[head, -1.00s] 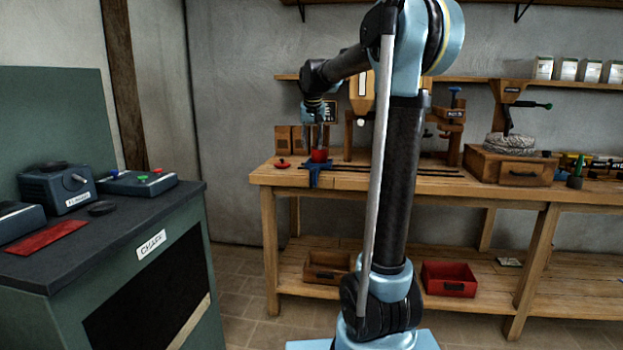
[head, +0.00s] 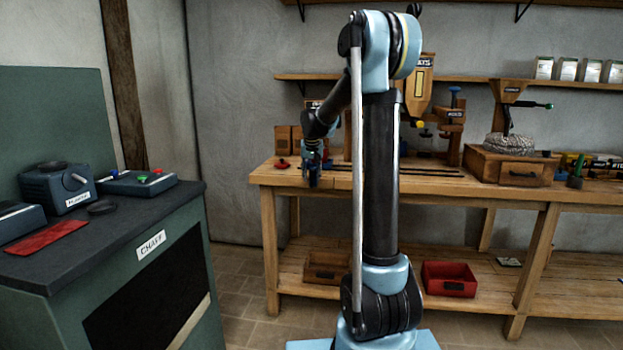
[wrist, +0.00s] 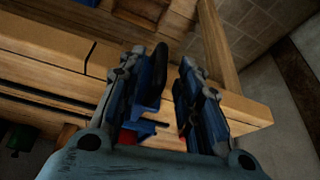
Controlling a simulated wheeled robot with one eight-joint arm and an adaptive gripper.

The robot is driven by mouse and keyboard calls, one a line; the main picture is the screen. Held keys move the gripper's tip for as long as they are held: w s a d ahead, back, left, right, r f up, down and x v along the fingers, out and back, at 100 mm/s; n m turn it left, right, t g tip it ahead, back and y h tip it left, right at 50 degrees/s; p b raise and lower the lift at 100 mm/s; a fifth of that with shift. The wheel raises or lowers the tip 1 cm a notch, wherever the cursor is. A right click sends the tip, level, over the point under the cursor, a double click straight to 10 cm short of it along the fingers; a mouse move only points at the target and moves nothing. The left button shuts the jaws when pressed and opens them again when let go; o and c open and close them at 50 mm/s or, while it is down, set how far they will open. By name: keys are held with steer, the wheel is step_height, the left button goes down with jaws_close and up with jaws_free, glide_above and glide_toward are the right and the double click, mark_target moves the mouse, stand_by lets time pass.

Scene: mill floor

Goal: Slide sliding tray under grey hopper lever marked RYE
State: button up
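My gripper (head: 314,172) is at the left end of the workbench, low by its front edge. In the wrist view its two fingers (wrist: 172,62) stand apart, with a narrow gap between them. A small blue piece (wrist: 148,127) with a bit of red shows low between the fingers. It may be part of the sliding tray, which my gripper mostly hides in the head view. Dark rails (head: 425,171) run along the bench top. Behind my arm a yellowish hopper (head: 419,85) has a yellow knob (head: 418,125) below it. I cannot read its label fully, and I cannot make out a grey RYE hopper.
A wooden stand (head: 450,115) with a blue knob is right of the yellowish hopper. A millstone (head: 509,143) sits on a drawer box. A small red object (head: 282,164) lies on the bench's left end. A green cabinet marked CHAFF (head: 151,243) stands at left.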

steer(key=shift+w+f, duration=0.2)
steer(key=shift+f, duration=0.3)
jaws_close()
